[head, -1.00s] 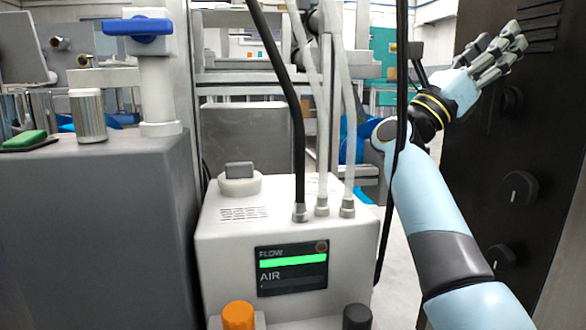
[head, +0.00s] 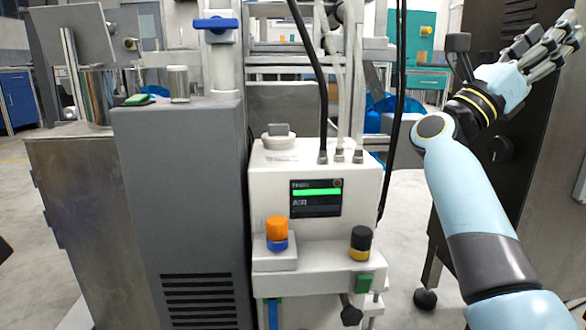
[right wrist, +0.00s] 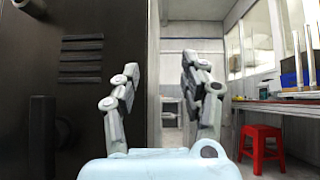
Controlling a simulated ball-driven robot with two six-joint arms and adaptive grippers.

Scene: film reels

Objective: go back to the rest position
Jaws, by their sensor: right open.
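My right gripper (head: 541,48) is at the upper right of the head view, on a light blue arm that rises from the lower right corner. Its fingers are spread and empty. In the right wrist view its two fingers (right wrist: 160,95) stand apart with nothing between them. It is in front of a dark cabinet (head: 507,185) with knobs; I cannot tell how close they are. My left gripper is not in view.
A white machine (head: 270,190) with a lit green display, an orange knob (head: 277,228) and hoses stands in the middle. A grey cabinet (head: 180,190) is left of it. A red stool (right wrist: 262,146) stands at right in the wrist view. Grey floor (head: 400,225) shows between machine and dark cabinet.

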